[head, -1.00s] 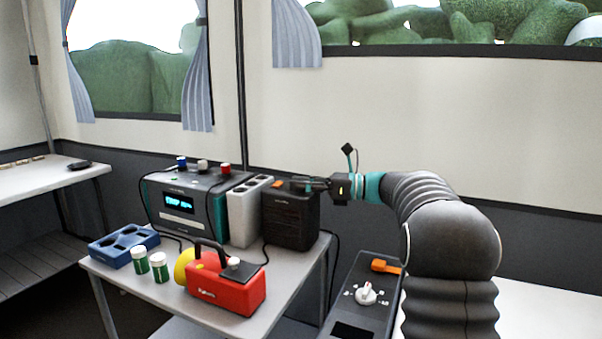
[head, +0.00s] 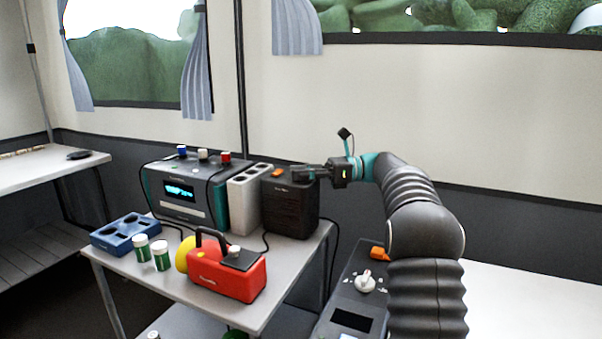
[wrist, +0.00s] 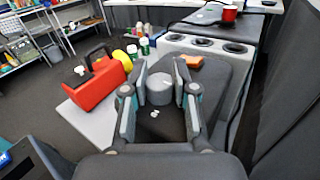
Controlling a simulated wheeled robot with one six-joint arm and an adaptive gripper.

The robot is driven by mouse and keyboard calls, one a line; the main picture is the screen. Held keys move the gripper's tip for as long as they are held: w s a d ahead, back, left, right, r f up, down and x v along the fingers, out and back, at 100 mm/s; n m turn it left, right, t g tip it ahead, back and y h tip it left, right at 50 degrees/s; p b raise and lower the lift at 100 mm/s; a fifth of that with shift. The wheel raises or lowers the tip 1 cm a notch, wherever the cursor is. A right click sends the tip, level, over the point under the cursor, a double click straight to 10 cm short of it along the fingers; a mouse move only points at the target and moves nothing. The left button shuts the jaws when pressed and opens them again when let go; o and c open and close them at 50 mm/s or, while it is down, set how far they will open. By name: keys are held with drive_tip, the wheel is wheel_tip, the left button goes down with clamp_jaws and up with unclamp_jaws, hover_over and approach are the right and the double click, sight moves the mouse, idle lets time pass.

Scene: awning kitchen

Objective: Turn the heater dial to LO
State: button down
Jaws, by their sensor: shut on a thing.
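The black box-shaped heater (head: 291,214) stands at the right end of the grey table, and its dark top (wrist: 172,128) fills the middle of the wrist view. My gripper (head: 305,173) is over the top of the heater, coming in from the right. In the wrist view my gripper (wrist: 162,74) has its two fingers on either side of a round grey dial (wrist: 158,91) and is shut on it. Small white marks show on the heater's top beside the dial. They are too small to read, and I cannot tell the dial's setting. In the head view the fingers hide the dial.
An orange part (head: 277,173) is on the heater's top. A grey unit with round openings (head: 243,203) and a teal-edged device with a lit screen (head: 180,190) stand to the left. A red box with a handle (head: 228,275) is in front. A dark panel with a white knob (head: 365,281) is lower right.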

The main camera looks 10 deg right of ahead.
drive_tip(key=c, duration=0.9)
unclamp_jaws()
drive_tip(key=d, duration=0.7)
drive_tip(key=shift+s+d, duration=0.1)
drive_tip(key=shift+d, duration=0.2)
drive_tip(key=shift+a, duration=0.1)
